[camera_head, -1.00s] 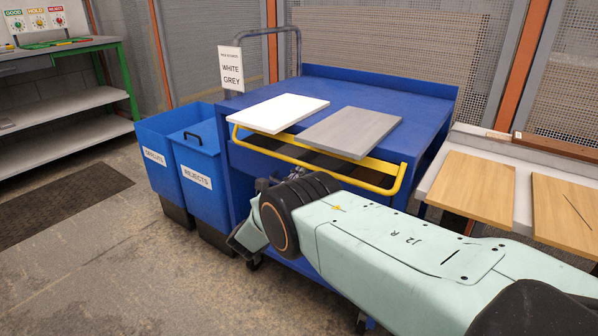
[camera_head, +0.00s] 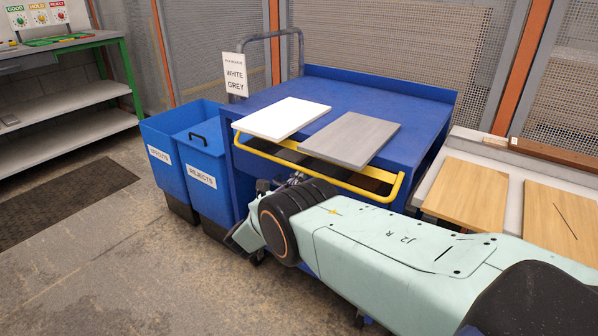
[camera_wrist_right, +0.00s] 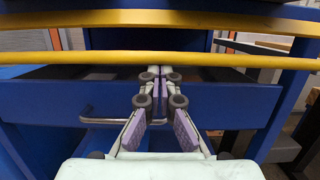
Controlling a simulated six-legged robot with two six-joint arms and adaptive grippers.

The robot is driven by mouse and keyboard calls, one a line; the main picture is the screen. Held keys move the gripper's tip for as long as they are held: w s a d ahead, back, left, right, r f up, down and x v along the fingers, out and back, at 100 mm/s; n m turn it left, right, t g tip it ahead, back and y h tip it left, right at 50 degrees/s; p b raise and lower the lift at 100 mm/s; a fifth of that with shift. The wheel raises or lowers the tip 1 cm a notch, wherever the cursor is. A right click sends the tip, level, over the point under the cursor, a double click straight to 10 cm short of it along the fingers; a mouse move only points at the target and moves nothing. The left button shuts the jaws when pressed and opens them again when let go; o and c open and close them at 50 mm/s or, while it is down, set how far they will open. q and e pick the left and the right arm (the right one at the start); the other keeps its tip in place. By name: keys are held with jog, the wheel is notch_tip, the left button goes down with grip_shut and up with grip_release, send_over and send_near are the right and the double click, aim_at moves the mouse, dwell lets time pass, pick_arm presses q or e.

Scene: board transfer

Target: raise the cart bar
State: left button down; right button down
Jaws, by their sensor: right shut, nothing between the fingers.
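The yellow cart bar (camera_head: 264,155) runs along the front of the blue cart (camera_head: 400,100), below the front edge of its top. In the right wrist view a yellow bar (camera_wrist_right: 230,61) crosses just above my fingertips, with a second yellow strip higher up. My right gripper (camera_wrist_right: 160,72) is shut and empty, its fingertips at or just under the lower bar; I cannot tell whether they touch. In the head view my own right forearm mostly hides this gripper. A white board (camera_head: 282,118) and a grey board (camera_head: 351,138) lie on the cart top at its front edge. My left gripper is out of view.
Blue bins (camera_head: 200,170) stand left of the cart. A sign (camera_head: 235,75) stands at the cart's back left. A bench with wooden boards (camera_head: 466,193) is at right. In the right wrist view a metal handle (camera_wrist_right: 86,115) sits on the blue front below the bar.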

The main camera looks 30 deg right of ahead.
jog(key=s+a+r+g+y+p, duration=0.1)
jog(key=a+r+g+y+p, duration=0.2)
jog(key=r+y+p, duration=0.5)
jog(key=r+p, duration=0.1)
jog(key=p, duration=0.8)
jog(key=shift+g+y+p, duration=0.3)
jog(key=shift+g+p, duration=0.05)
jog(key=shift+g, duration=0.05)
jog(key=shift+s+r, duration=0.1)
jog(key=v, duration=1.2)
